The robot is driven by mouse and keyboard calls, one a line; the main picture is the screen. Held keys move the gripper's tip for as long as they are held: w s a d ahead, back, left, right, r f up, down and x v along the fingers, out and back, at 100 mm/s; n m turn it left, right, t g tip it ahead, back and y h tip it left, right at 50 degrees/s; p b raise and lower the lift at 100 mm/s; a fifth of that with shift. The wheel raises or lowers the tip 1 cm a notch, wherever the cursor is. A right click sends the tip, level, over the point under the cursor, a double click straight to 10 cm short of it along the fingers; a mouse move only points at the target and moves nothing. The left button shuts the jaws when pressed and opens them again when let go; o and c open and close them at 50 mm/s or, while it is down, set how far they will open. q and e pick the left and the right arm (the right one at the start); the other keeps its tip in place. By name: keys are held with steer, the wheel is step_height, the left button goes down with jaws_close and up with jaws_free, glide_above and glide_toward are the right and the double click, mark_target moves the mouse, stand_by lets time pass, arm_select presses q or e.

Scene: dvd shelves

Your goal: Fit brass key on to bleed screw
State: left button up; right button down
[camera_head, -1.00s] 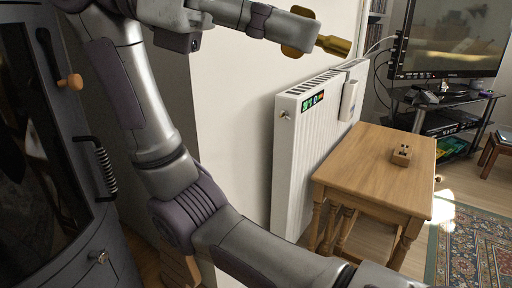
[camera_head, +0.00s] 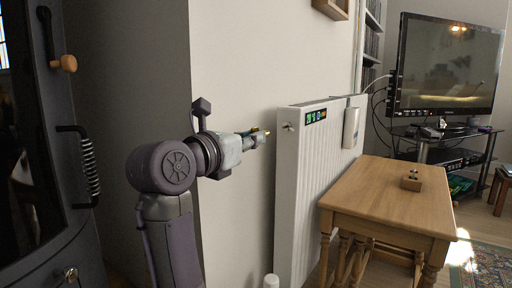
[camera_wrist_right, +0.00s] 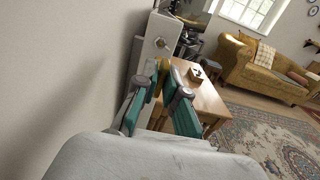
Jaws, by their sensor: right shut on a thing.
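My right gripper (camera_head: 258,138) reaches from the left toward the end of the white radiator (camera_head: 292,200). It is shut on the brass key, of which only a small golden bit (camera_head: 267,133) shows at the fingertips. The bleed screw (camera_head: 289,126) is a small metal stub on the radiator's upper end face, a short gap to the right of the key. In the right wrist view the bleed screw (camera_wrist_right: 160,43) lies beyond the fingers, and the brass key (camera_wrist_right: 161,72) shows between the green-padded fingers, partly hidden. My left gripper is out of view.
A wooden side table (camera_head: 390,205) with a small wooden block (camera_head: 411,181) stands right of the radiator. The wall (camera_head: 235,80) runs close behind my right gripper. A dark stove (camera_head: 35,200) with a coiled handle stands at the left. A television (camera_head: 447,65) is at the back right.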

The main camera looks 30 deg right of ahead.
mark_target(267, 132)
steer(key=shift+r, duration=0.1)
steer(key=shift+p+x, duration=1.35)
steer(key=shift+x, duration=1.4)
steer(key=shift+p, duration=0.7)
steer(key=shift+p+x, duration=0.45)
steer(key=shift+x, duration=0.7)
steer(key=c, duration=1.2)
jaws_free()
